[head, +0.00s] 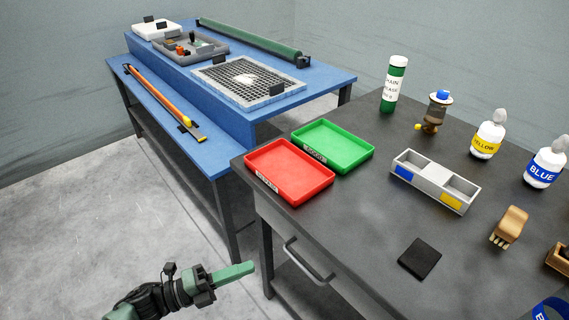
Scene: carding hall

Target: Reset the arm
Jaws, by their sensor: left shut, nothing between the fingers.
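My left gripper (232,273) shows at the lower left, with its green fingers closed together and nothing between them. It is over the floor, in front of the dark table and apart from everything. My left arm (150,298) comes in from the bottom left edge. My right gripper is not in this view.
The dark table (360,255) at right holds a red tray (290,197), a green tray (335,165), a two-compartment grey bin (432,197), bottles and a black pad (419,258). A drawer handle (308,262) juts from its front. A blue bench (240,125) stands behind. The floor at left is clear.

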